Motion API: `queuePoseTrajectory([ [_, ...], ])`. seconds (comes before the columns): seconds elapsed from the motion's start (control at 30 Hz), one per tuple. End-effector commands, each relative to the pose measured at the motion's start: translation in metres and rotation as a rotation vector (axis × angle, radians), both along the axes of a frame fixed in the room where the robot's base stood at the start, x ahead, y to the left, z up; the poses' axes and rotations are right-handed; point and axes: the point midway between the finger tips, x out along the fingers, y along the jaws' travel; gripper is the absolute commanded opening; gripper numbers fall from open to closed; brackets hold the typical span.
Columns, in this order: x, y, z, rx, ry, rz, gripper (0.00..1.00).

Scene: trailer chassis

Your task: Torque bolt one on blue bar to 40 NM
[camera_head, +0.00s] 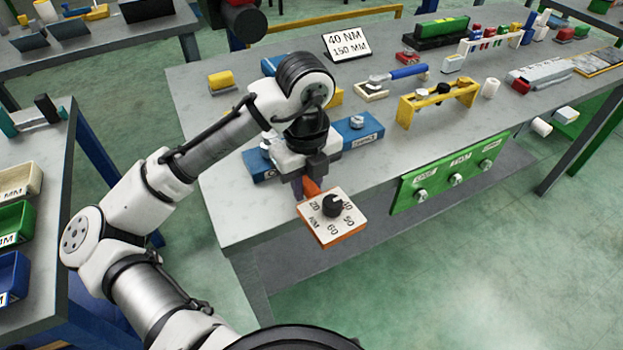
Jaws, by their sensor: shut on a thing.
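My gripper (308,182) is shut on the orange handle of a torque tool (325,222). The tool has a square white dial face with a black knob and numbers including 20, 40, 50 and 60, marked NM. I hold it at the bench's front left edge. Exactly where the knob points is too small to tell. The blue bar (367,136) lies on the bench just behind my gripper. A silver bolt (356,122) shows on its right part. My arm and gripper hide its middle, and its left end shows to their left. The bolt labels are unreadable.
A sign (346,43) reading 40 NM, 150 MM stands at the bench's back. A yellow rack (437,98) and a blue-handled tool (408,72) lie right of the bar. A green panel (450,172) with three round fittings hangs on the bench front. Bins stand at left.

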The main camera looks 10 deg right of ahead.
Motion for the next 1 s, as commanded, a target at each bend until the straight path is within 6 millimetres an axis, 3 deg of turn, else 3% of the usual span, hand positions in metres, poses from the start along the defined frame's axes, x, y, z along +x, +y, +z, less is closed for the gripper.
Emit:
queuePoseTrajectory([
  [0.47,-0.001,0.002,0.001,-0.001,-0.001,-0.018,0.00],
  [1.0,-0.007,0.021,0.001,-0.001,-0.001,-0.141,0.00],
])
